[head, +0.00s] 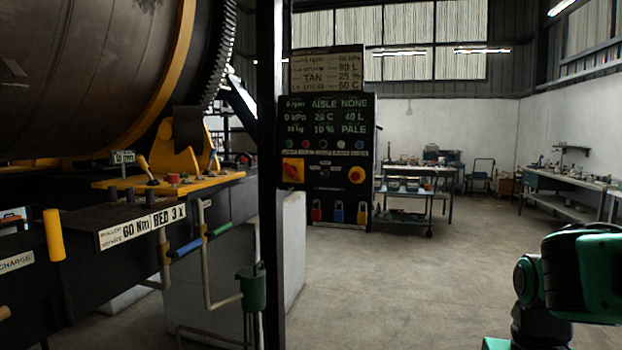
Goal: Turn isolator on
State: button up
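A black control panel (325,140) stands beyond a dark post, near the middle of the head view. On its lower left is a red rotary handle on a yellow square plate (293,170), which looks like the isolator. The handle appears tilted, but its on or off marking is too small to read. A round red and yellow button (356,175) sits to its right, with a small dark knob between them. Part of my green and black arm shows at the lower right, well away from the panel. My gripper is out of view.
A large drum machine with a yellow-handled bench (150,215) fills the left. A dark vertical post (270,180) stands just left of the panel. Red, blue and yellow padlocks (338,212) hang below the panel. A wheeled table (410,195) stands behind. The floor (420,290) at centre right is clear.

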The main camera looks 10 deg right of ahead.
aim_at(293, 170)
jog(key=k, duration=0.65)
jog(key=z, duration=0.4)
jog(key=i, duration=1.75)
jog(key=u, duration=0.05)
